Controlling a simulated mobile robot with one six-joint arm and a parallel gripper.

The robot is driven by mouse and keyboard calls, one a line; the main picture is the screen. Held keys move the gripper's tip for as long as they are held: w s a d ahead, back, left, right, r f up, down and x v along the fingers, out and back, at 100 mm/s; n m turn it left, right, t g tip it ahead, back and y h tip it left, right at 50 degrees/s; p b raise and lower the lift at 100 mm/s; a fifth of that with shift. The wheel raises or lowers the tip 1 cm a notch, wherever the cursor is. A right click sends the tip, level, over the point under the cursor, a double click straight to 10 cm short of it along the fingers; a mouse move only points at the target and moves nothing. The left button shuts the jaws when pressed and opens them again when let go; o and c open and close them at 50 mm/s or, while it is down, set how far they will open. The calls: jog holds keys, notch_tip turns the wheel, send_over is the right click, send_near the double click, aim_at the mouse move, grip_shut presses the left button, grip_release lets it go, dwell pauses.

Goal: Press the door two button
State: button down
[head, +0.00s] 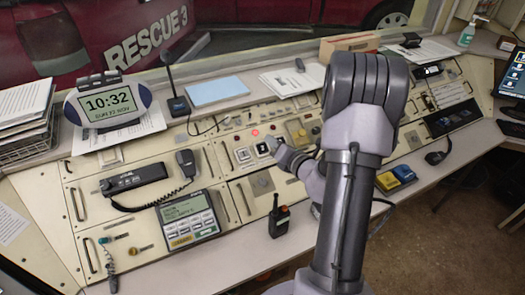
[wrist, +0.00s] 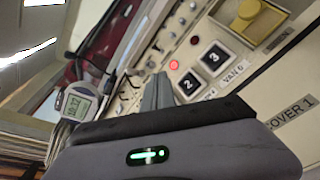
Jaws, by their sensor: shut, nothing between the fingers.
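The door two button, a dark square marked 2 in a white frame, shows in the wrist view (wrist: 188,84) and on the console in the head view (head: 262,149). A matching button marked 3 (wrist: 214,58) sits beside it. My gripper (head: 271,144) is shut and empty, over the console right by the button's right edge in the head view. In the wrist view the fingertips (wrist: 157,88) appear just left of the button. Whether they touch the panel, I cannot tell. Another framed button (head: 243,155) lies to the left; its number is not readable.
A red light (head: 255,133) glows behind the buttons, also in the wrist view (wrist: 173,64). A yellow knob (wrist: 250,10) is past button 3. A handheld radio (head: 279,217) stands at the front edge, and a desk microphone (head: 176,100) at the back.

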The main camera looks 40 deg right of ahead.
aim_at(261, 145)
jog(key=shift+w+d+f+b, duration=0.15)
jog(key=shift+w+f+b, duration=0.4)
jog(key=shift+f, duration=0.35)
jog(key=shift+w+d+f+b, duration=0.1)
jog(key=shift+w+f+b, duration=0.3)
jog(key=shift+w+f, duration=0.35)
jog(key=shift+w+d+f+b, duration=0.15)
jog(key=shift+w+f+b, duration=0.35)
jog(key=shift+f, duration=0.5)
jog(key=shift+w+d+f, duration=0.1)
jog(key=shift+w+f, duration=0.05)
jog(key=shift+f, duration=0.2)
jog(key=shift+w+f+b, duration=0.25)
jog(key=shift+f+b, duration=0.1)
jog(key=shift+f, duration=0.15)
dwell(0.6)
jog(key=shift+r, duration=0.15)
jog(key=shift+s+r+p, duration=0.45)
jog(key=shift+r+p, duration=0.2)
jog(key=shift+p, duration=0.05)
